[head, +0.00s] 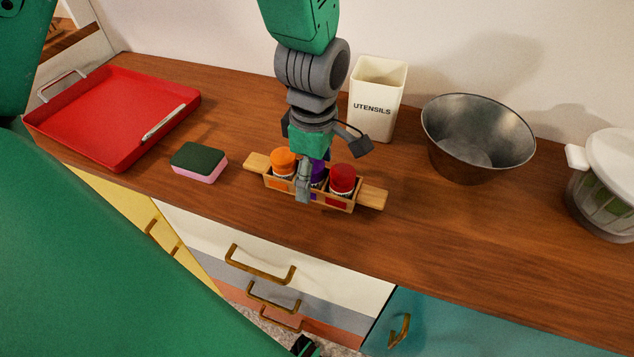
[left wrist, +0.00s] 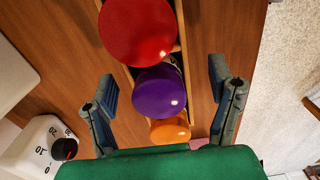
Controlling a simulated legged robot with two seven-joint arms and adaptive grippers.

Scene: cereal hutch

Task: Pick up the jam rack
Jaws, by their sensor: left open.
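The jam rack (head: 372,197) is a small wooden carrier with a handle tab at each end, standing upright on the counter. It holds an orange-lidded jar (head: 283,161), a purple-lidded jar (left wrist: 159,91) and a red-lidded jar (head: 342,178). My left gripper (head: 309,180) points down over the rack's middle. One finger is on the near side; the far fingertip is hidden in the head view. In the left wrist view my open fingers (left wrist: 161,88) stand either side of the rack (left wrist: 183,50), around the purple jar, with visible gaps. My right gripper is not in view.
A pink and green sponge (head: 199,162) and a red tray (head: 110,115) lie to the left. A utensils holder (head: 377,100), metal bowl (head: 478,140) and lidded container (head: 607,190) stand right or behind. A white timer (left wrist: 40,148) shows in the wrist view. The counter's front edge is near.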

